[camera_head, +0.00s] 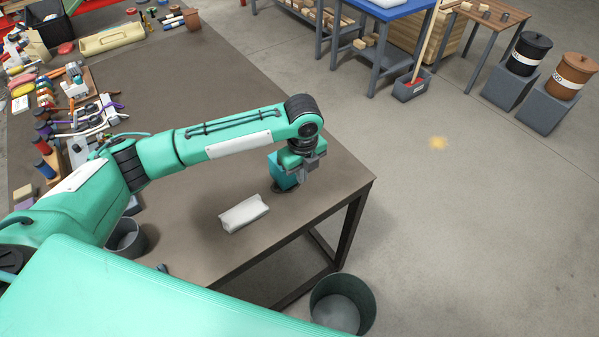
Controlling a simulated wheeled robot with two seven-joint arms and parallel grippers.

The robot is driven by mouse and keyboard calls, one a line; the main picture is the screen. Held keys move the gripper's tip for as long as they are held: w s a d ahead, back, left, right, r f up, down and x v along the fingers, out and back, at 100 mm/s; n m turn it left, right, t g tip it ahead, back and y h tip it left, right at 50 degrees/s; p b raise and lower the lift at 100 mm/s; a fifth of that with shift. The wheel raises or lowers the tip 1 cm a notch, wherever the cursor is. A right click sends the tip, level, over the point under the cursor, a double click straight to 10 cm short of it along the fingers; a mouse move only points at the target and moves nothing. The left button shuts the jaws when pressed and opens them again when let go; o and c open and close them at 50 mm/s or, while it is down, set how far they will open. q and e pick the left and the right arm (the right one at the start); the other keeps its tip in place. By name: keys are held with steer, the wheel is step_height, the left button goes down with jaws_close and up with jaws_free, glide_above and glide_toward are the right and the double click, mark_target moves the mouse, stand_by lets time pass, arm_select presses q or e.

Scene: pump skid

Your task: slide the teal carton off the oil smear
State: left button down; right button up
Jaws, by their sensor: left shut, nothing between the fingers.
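The teal carton (281,174) stands on the brown table near its right corner, partly hidden behind my left gripper. A dark oil smear (279,189) shows on the tabletop at the carton's lower edge; the rest of it is hidden. My left gripper (311,171) points down, shut and empty, at the carton's right side. I cannot tell whether it touches the carton. My right gripper is not in view.
A white wrapped bundle (243,213) lies on the table, left of and nearer than the carton. The table's right edge is close to the gripper. Cluttered tools and spools (42,146) fill the left side. A grey bin (341,306) stands below the front corner.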

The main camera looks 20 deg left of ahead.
mark_target(302, 200)
arm_select(q)
step_height(302, 200, down, 9)
steer(key=shift+r+p, duration=0.15)
steer(key=shift+p, duration=0.65)
steer(key=shift+w+a+r+p, duration=0.25)
steer(key=shift+w+a+p, duration=0.25)
steer(key=shift+w+a, duration=0.45)
steer(key=shift+w+a+f, duration=0.1)
steer(key=shift+w+a, duration=0.15)
steer(key=shift+a, duration=0.35)
steer(key=w+a, duration=0.2)
steer(key=a, duration=0.1)
steer(key=w+a+b, duration=0.1)
steer(key=w+a, duration=0.2)
steer(key=a, duration=0.1)
steer(key=w+a, duration=0.3)
steer(key=shift+w+a+b, duration=0.15)
steer(key=shift+a+b, duration=0.2)
